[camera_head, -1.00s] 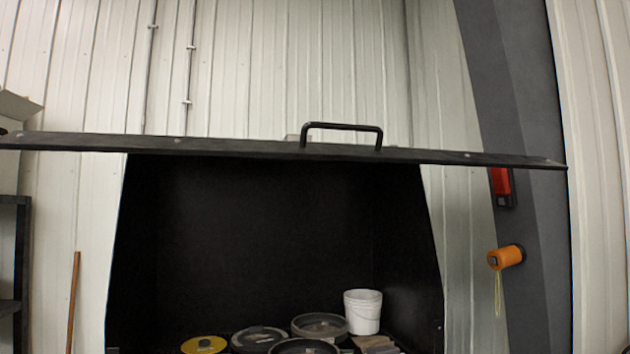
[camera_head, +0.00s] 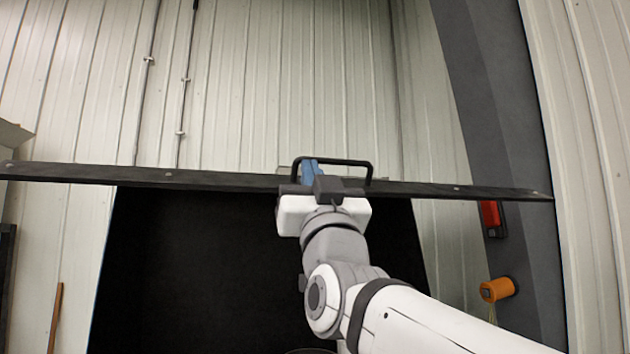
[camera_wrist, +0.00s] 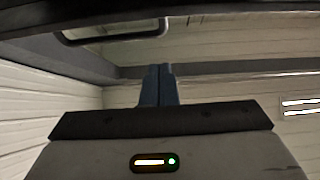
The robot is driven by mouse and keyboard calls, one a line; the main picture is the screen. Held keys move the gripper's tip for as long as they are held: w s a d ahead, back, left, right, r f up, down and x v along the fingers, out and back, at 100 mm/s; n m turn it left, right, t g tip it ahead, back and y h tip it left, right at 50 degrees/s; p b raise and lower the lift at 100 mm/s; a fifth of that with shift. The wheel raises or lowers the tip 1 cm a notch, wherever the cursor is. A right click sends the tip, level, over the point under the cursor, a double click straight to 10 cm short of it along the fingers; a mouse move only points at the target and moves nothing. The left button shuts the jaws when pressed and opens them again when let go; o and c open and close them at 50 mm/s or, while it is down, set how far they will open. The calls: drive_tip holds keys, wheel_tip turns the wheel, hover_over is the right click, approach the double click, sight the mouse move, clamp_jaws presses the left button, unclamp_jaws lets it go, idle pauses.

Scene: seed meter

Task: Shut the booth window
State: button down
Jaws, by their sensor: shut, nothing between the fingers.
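The booth window is a dark flat panel (camera_head: 430,190) seen nearly edge-on, raised across the top of the black booth opening (camera_head: 190,270). A black bar handle (camera_head: 345,161) stands up from the panel near its middle. My gripper (camera_head: 310,168) is at the panel's edge, its blue fingers beside the left part of the handle in the head view. In the wrist view the blue fingers (camera_wrist: 158,85) are together and empty. The handle (camera_wrist: 115,38) also shows there, above and left of the fingertips. Whether the fingers touch the panel or handle I cannot tell.
The booth stands before a white corrugated wall (camera_head: 300,90). A grey column (camera_head: 490,110) at the right carries a red box (camera_head: 491,214) and an orange reel (camera_head: 497,289). A wooden stick (camera_head: 55,318) leans at the lower left.

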drive_tip(key=w, duration=0.1)
drive_tip(key=w+f+p, duration=0.1)
drive_tip(key=w+a, duration=0.1)
drive_tip(key=shift+w+f, duration=0.25)
drive_tip(key=shift+w, duration=0.1)
